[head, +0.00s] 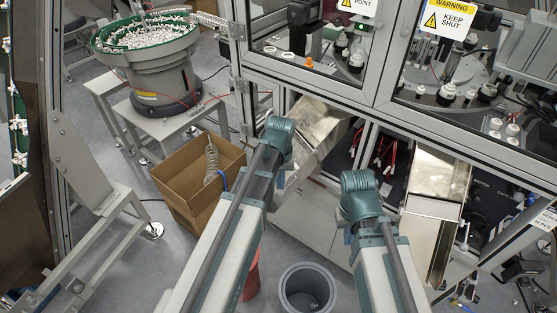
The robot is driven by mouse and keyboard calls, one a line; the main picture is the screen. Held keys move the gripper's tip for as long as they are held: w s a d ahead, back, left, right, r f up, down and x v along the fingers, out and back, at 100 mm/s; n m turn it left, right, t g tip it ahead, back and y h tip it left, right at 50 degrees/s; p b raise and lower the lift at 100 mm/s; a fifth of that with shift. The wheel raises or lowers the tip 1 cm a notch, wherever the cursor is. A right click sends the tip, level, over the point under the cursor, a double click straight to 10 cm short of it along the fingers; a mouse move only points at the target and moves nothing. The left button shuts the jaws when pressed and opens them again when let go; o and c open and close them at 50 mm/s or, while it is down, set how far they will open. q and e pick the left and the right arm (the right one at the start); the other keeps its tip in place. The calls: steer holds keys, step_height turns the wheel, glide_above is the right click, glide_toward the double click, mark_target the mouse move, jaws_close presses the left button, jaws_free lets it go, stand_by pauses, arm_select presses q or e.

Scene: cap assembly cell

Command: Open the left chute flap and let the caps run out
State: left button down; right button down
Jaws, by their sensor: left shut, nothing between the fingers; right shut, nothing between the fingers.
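The left chute (322,125) is a bare metal trough sloping down and left out of the machine front. My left arm covers part of its lower end, so I cannot tell how its flap stands. My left gripper (281,179) is shut and empty, close to that lower end and mostly hidden behind my own arm. My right gripper (348,236) is shut and empty, between the two chutes and also mostly hidden. I see no caps in the visible part of the left chute.
A grey bin (307,290) stands on the floor between my arms; a red bin (251,278) is partly behind my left arm. An open cardboard box (184,187) is at left, below a bowl feeder (165,85). The right chute (437,180) is at right.

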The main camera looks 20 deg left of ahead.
arm_select(q)
step_height(320, 180, up, 7)
steer(key=p, duration=0.7)
stand_by(0.3)
steer(key=s+d+f+m+b, duration=0.1)
steer(key=s+d+m, duration=0.2)
steer(key=s+d, duration=0.2)
steer(key=s+d+f+m+y+b, duration=0.1)
steer(key=s+d+f+m+b, duration=0.1)
steer(key=s+d, duration=0.4)
steer(key=shift+s+d+f+m, duration=0.2)
steer(key=shift+s+m, duration=0.2)
steer(key=shift+s, duration=0.8)
stand_by(1.5)
